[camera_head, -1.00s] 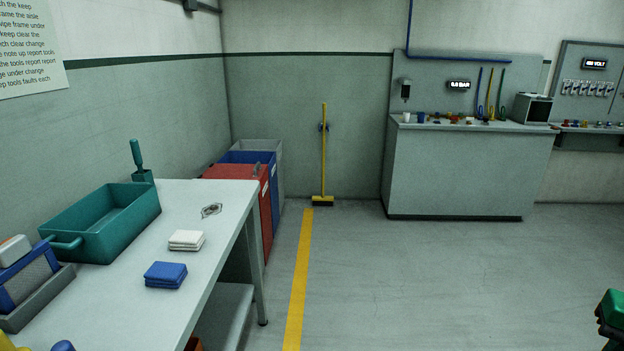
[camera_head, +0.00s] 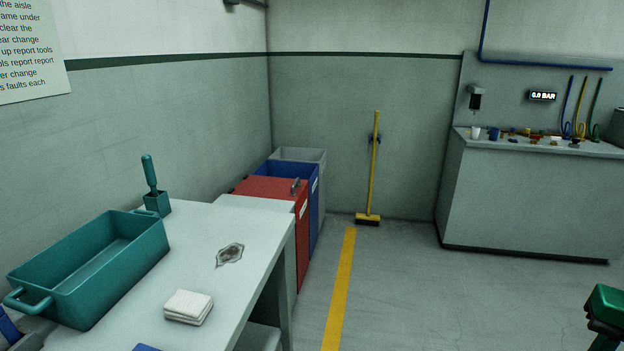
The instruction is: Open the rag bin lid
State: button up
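A row of bins stands against the left wall beyond the workbench. A red bin (camera_head: 303,240) has a flat red lid (camera_head: 270,187) with a grey handle (camera_head: 296,187) near its right edge; the lid looks shut. Which bin is for rags cannot be read from here. Behind it are a blue bin (camera_head: 313,205) and a grey bin (camera_head: 322,165). In front of it is a pale bin (camera_head: 255,203), partly hidden by the bench. My gripper's fingers do not show; only a green and black part of my arm shows at the lower right edge.
The workbench (camera_head: 215,245) at left holds a green tray (camera_head: 100,262), a brush in a holder (camera_head: 155,195), folded white cloths (camera_head: 188,306) and a crumpled rag (camera_head: 230,254). A yellow broom (camera_head: 374,165) leans at the back wall. The floor (camera_head: 440,300) right of the yellow line is clear.

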aim_at(276, 188)
jog(key=u, duration=0.35)
jog(key=i, duration=1.65)
jog(key=u, duration=2.4)
jog(key=k, duration=0.95)
jog(key=z, duration=1.05)
